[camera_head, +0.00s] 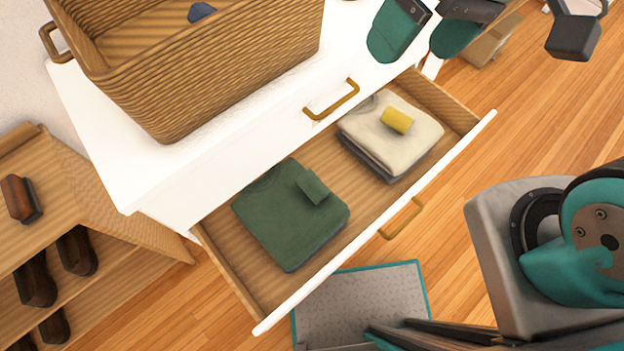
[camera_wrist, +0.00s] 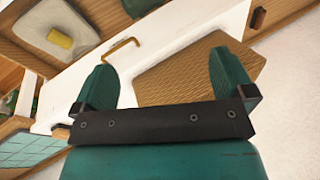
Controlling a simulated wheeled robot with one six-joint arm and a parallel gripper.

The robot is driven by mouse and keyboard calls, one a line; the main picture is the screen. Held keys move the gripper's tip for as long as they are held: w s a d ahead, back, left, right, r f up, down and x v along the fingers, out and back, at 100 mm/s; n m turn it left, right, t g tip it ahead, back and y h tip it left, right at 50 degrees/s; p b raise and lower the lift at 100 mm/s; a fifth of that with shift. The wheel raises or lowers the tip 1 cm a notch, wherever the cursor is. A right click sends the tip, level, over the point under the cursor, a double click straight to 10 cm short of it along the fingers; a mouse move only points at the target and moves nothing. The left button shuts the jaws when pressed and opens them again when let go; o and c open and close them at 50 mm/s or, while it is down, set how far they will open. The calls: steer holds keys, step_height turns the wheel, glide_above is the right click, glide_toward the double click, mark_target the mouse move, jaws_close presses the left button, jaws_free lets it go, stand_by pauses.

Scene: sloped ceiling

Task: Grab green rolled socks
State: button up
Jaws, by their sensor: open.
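The green rolled socks (camera_head: 313,186) are a small dark green roll lying on a folded dark green cloth (camera_head: 278,230) in the left part of the open drawer (camera_head: 262,292). In the wrist view a piece of dark green shows at the top edge, but I cannot tell the roll there. My gripper (camera_head: 424,36) is open and empty, with two teal fingers. It is above the dresser's right end, up and to the right of the socks. In the wrist view (camera_wrist: 166,76) the fingers stand wide apart with the wicker basket behind them.
A yellow roll (camera_head: 397,120) lies on folded cream cloth (camera_head: 423,135) in the drawer's right part. The wicker basket (camera_head: 215,75) stands on the white dresser top (camera_head: 95,125). A wooden shelf (camera_head: 125,215) with dark shoes is at left. The drawer front (camera_head: 360,230) sticks out over the floor.

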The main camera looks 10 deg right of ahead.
steer(key=w+f+m+g+y+b, duration=0.1)
steer(key=w+f+m+b, duration=0.5)
steer(key=f, duration=0.6)
steer(key=w+f+m+g+y+b, duration=0.1)
steer(key=w+f+b, duration=0.3)
steer(key=f+b, duration=0.55)
steer(key=m+g+y+b, duration=0.2)
steer(key=m+b, duration=0.5)
glide_toward(318, 179)
steer(key=w+d+r, duration=0.2)
steer(key=w+d, duration=0.2)
steer(key=d, duration=0.1)
steer(key=s+a+f+y+b, duration=0.1)
steer(key=s+a+f, duration=0.2)
steer(key=a, duration=0.1)
steer(key=s+a+f+m+g+b, duration=0.1)
steer(key=s+a+f, duration=0.2)
steer(key=a, duration=0.2)
steer(key=s+a+f+m+g+y+b, duration=0.1)
steer(key=s+a+f, duration=0.2)
steer(key=a, duration=0.1)
steer(key=shift+a+f+y+b, duration=0.3)
steer(key=shift+f+b, duration=0.05)
steer(key=shift+f, duration=0.05)
steer(key=c, duration=0.6)
steer(key=shift+r, duration=0.15)
